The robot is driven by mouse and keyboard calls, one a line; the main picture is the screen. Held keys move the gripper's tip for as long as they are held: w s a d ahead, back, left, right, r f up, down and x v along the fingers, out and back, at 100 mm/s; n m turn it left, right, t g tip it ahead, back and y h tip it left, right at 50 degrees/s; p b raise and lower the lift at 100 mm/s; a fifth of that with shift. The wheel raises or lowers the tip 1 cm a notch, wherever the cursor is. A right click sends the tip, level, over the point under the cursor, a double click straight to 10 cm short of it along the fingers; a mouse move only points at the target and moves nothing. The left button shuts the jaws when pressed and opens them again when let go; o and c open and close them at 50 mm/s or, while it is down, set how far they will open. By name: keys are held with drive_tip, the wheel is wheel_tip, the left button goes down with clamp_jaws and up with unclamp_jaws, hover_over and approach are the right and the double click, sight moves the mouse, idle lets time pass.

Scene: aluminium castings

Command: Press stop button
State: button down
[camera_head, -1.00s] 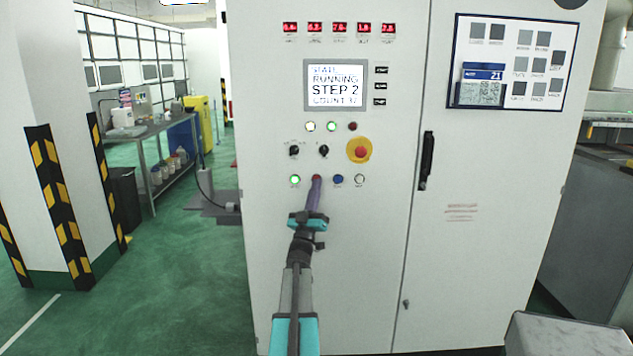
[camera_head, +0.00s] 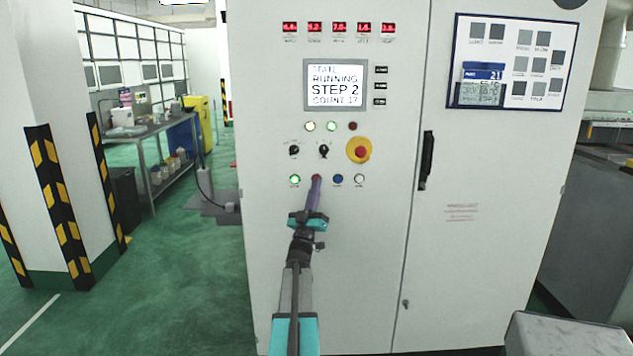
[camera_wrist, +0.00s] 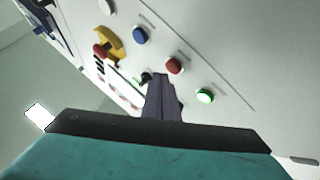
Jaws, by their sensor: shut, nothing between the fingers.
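A red button (camera_head: 316,178) sits in the lower row of the grey control cabinet (camera_head: 270,260), between a lit green button (camera_head: 295,180) and a blue button (camera_head: 338,179). My gripper (camera_head: 316,183) is shut and empty, its purple fingers pointing at the red button and partly covering it. In the wrist view the red button (camera_wrist: 175,65) shows clear, just beyond and to the right of the fingertips (camera_wrist: 158,78), with the green button (camera_wrist: 205,96) lit beside it. Whether the tips touch the panel cannot be told. The screen (camera_head: 336,85) reads RUNNING, STEP 2.
A red mushroom button on a yellow base (camera_head: 359,150) and two black rotary knobs sit above the button row. A black door handle (camera_head: 427,160) is to the right. Green floor (camera_head: 180,270) is free at left, beside a striped pillar (camera_head: 58,200).

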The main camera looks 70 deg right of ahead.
drive_tip(key=shift+w+d+b, duration=0.3)
drive_tip(key=shift+d+b, duration=0.35)
drive_tip(key=shift+d, duration=0.15)
idle(1.1)
drive_tip(key=shift+a, duration=0.1)
drive_tip(key=shift+s+a+b, duration=0.3)
drive_tip(key=shift+a+b, duration=0.2)
drive_tip(key=shift+a, duration=0.2)
drive_tip(key=shift+a, duration=0.15)
idle(0.3)
drive_tip(key=a, duration=0.1)
drive_tip(key=s+a+b, duration=0.1)
drive_tip(key=a, duration=0.2)
drive_tip(key=shift+s+a+b, duration=0.2)
drive_tip(key=shift+s+b, duration=0.1)
drive_tip(key=shift+s, duration=0.1)
idle(0.8)
